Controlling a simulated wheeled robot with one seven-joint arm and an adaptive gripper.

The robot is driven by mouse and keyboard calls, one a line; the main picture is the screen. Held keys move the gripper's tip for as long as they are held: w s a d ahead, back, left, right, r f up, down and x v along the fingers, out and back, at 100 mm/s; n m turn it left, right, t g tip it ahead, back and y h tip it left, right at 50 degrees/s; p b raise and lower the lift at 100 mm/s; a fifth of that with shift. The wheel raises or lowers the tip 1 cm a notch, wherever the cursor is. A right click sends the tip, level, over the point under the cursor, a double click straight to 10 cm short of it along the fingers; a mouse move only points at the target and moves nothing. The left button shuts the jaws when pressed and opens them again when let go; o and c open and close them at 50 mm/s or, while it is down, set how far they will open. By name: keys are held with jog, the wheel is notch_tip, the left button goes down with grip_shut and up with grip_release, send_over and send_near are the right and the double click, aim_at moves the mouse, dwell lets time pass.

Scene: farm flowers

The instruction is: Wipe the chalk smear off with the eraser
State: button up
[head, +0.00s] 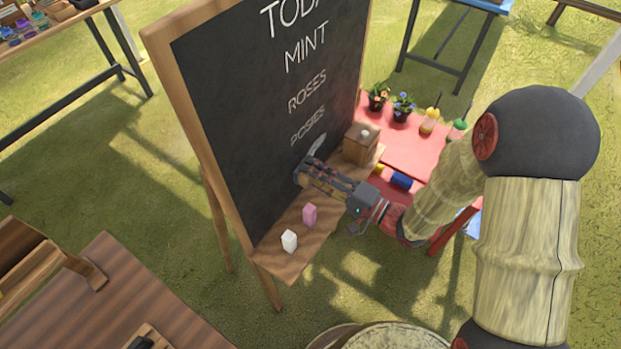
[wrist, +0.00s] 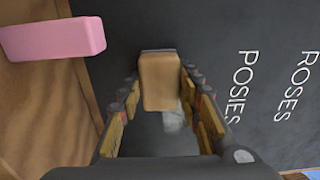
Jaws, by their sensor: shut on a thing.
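The chalkboard (head: 265,95) stands upright in a wooden frame, with white words on it. A pale chalk smear (head: 317,146) shows below the word POSIES. In the wrist view part of the smear (wrist: 173,120) shows beside the eraser, between the fingers. My gripper (head: 304,172) is at the lower part of the board, just below the smear. It is shut on the eraser (wrist: 160,82), a tan block with a darker edge at the board side. I cannot tell whether the eraser touches the board. The gripper hides most of the eraser in the head view.
The ledge (head: 283,262) under the board holds a white block (head: 289,241), a pink block (head: 309,215) and a wooden box (head: 360,144). A red table (head: 412,150) with potted flowers and bottles stands behind. A brown table (head: 120,310) is at lower left.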

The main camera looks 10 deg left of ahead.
aim_at(319, 145)
jog(key=shift+w+d+b, duration=0.8)
jog(key=shift+w, duration=1.15)
jog(key=shift+w+d+b, duration=0.8)
jog(key=shift+w+b, duration=0.05)
jog(key=shift+w, duration=1.1)
jog(key=shift+w+d+b, duration=0.8)
jog(key=shift+w, duration=1.15)
